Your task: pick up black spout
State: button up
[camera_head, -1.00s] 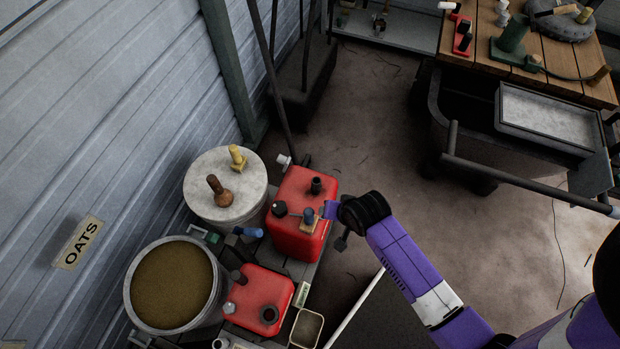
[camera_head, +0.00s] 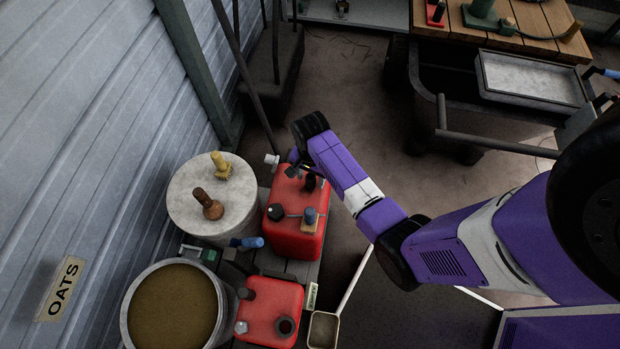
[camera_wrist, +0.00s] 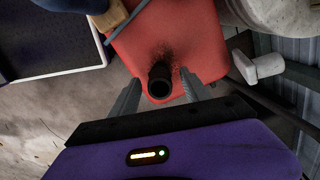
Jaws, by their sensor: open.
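The black spout (camera_head: 310,182) is a short dark tube standing on top of the far red can (camera_head: 294,236), near its far edge. In the wrist view the spout (camera_wrist: 160,82) shows its open round end towards the camera. My gripper (camera_wrist: 160,78) is open, with one grey finger on each side of the spout and a visible gap to both. In the head view my gripper (camera_head: 301,170) is at the far end of the can, partly hidden by my wrist. How deep the fingers reach along the spout is hard to tell.
The can also carries a black cap (camera_head: 275,212) and a blue-topped tan piece (camera_head: 310,216). A white-lidded drum (camera_head: 182,211) with two upright pieces stands left. A second red can (camera_head: 268,310) and an oats bucket (camera_head: 128,320) are nearer.

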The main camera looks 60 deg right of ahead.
aim_at(310, 183)
jog(key=shift+f, duration=1.85)
grip_shut()
